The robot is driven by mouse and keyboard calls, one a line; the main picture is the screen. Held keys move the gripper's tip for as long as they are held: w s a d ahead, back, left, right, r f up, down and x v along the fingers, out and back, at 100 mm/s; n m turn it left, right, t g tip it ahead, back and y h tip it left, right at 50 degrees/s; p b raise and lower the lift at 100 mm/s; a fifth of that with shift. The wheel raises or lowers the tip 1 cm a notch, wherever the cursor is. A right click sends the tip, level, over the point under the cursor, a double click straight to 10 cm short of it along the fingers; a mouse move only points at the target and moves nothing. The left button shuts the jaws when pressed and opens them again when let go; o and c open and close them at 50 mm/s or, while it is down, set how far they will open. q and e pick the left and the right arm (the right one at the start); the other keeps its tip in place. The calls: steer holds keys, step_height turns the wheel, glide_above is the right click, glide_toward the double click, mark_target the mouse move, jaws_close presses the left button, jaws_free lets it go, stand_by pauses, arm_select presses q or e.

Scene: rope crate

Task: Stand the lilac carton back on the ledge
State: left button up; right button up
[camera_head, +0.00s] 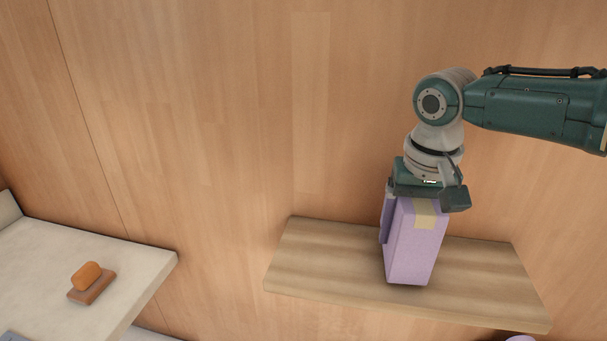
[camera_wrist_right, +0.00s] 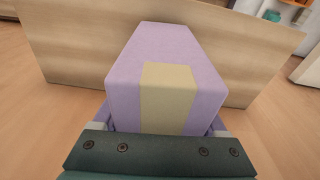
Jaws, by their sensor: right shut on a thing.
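The lilac carton (camera_head: 412,250) stands upright on the wooden ledge (camera_head: 325,262) in the head view, with a tan strip over its top. Its base appears to touch the ledge, though a small gap cannot be ruled out. My right gripper (camera_head: 417,205) comes down from above and is shut on the upper part of the carton. In the right wrist view the carton (camera_wrist_right: 180,55) fills the middle, between the fingers, with the ledge (camera_wrist_right: 70,45) behind it. My left gripper is in neither view.
A pale counter (camera_head: 60,245) at the left holds an orange block on a brown base (camera_head: 90,283). A wooden wall (camera_head: 230,120) rises behind the ledge. The ledge is bare on both sides of the carton. A lilac thing (camera_head: 520,338) shows barely at the bottom edge.

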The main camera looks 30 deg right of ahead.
steer(key=shift+f+b, duration=0.35)
steer(key=shift+f, duration=0.1)
steer(key=o, duration=1.6)
steer(key=shift+c, duration=0.2)
steer(key=r, duration=0.6)
steer(key=s+r, duration=0.1)
steer(key=r, duration=0.3)
steer(key=shift+a, duration=0.35)
steer(key=shift+f, duration=0.1)
